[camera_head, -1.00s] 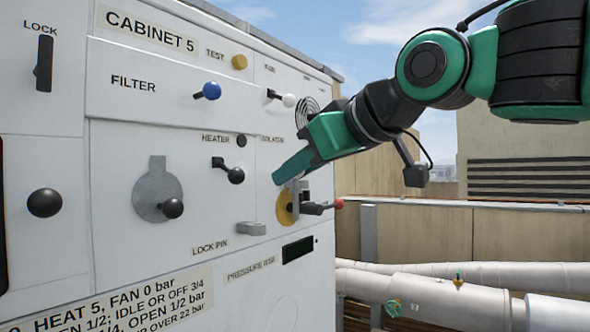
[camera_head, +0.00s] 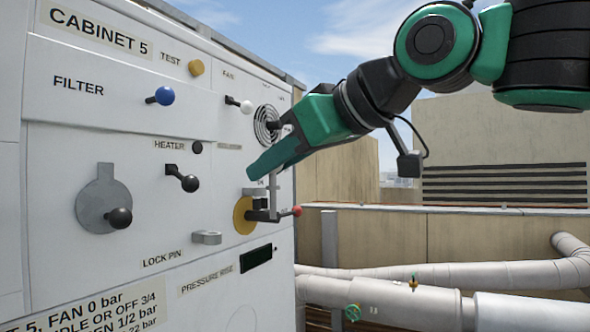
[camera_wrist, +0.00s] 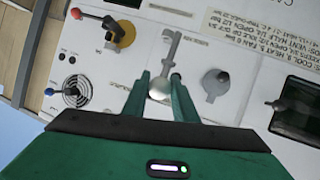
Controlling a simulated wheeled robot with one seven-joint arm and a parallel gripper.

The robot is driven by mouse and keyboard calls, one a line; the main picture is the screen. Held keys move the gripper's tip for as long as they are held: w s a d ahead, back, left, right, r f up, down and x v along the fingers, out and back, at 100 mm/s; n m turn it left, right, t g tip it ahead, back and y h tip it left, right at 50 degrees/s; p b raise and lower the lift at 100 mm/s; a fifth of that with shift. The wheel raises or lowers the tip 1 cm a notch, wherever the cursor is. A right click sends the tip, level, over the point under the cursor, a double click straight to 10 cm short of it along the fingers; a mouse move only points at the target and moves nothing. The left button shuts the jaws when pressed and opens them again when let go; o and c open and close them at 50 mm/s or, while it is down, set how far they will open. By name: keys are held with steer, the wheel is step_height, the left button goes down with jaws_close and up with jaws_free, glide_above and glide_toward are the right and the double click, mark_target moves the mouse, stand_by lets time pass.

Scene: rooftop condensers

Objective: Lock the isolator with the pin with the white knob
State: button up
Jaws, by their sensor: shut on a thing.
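My gripper (camera_head: 250,172) is in front of the right part of the cabinet, above the isolator. In the wrist view, my gripper (camera_wrist: 162,82) is shut on the pin with the white knob (camera_wrist: 160,88). The pin's grey rod sticks out past the fingertips. In the head view, a grey rod (camera_head: 275,187) hangs below the fingers, and the knob is hidden. The isolator (camera_head: 243,216) is a yellow disc with a black handle ending in a red knob. It also shows at the upper left of the wrist view (camera_wrist: 127,36). I cannot tell whether the rod touches it.
The LOCK PIN bracket (camera_head: 206,237) sticks out left of the isolator. The heater lever (camera_head: 184,181), a grey disc with a black knob (camera_head: 103,200), the blue filter knob (camera_head: 163,96) and the white-knobbed fan lever (camera_head: 243,105) also stick out. Pipes (camera_head: 400,297) run at the right.

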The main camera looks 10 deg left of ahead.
steer(key=shift+r, duration=1.35)
